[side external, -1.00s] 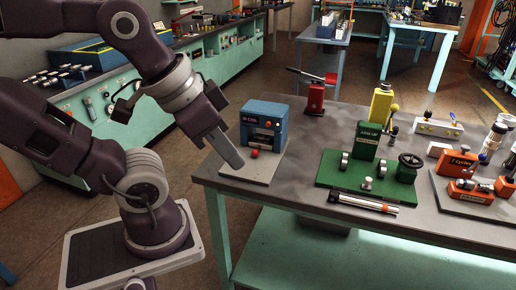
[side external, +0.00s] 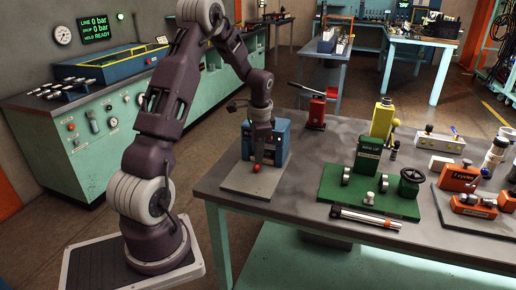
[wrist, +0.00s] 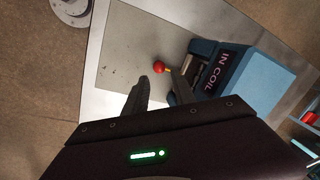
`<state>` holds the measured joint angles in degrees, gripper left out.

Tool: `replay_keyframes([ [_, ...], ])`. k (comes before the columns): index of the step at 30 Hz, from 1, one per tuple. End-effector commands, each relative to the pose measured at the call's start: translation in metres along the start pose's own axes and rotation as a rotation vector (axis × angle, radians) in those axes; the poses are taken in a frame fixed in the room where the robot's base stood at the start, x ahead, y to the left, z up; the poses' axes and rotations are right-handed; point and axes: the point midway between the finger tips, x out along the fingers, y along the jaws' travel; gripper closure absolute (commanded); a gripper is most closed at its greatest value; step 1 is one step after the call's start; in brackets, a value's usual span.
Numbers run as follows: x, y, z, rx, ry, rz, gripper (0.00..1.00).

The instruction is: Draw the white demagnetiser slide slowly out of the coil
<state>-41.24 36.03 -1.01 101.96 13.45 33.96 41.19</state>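The demagnetiser coil is a blue box (side external: 275,135) on a grey plate at the table's left end; in the wrist view the blue box (wrist: 246,80) reads "IN COIL". A red ball knob (wrist: 159,67) on a short yellowish stem sticks out from its open side, and shows in the side view (side external: 256,168). The white slide itself I cannot make out clearly; a pale part shows in the coil's mouth. My gripper (wrist: 161,76) points down with its fingers apart and nothing between them. The knob appears just beyond the fingertips; in the side view my gripper (side external: 260,163) is close above it.
The grey plate (side external: 240,184) has bare room in front of the coil. To the right stand a green fixture (side external: 368,160), a red hand-lever tool (side external: 318,110), and a black-and-silver wrench-like tool (side external: 365,218) at the table's front.

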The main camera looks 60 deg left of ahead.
Motion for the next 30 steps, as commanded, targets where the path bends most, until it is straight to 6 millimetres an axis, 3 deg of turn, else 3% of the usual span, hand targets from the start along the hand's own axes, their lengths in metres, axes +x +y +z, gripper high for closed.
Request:
replay_keyframes([
  [18, 0.058, 0.002, 0.0, -0.002, -0.001, 0.002, 0.69],
  [30, 0.064, 0.002, 0.0, -0.002, 0.0, 0.001, 0.69],
])
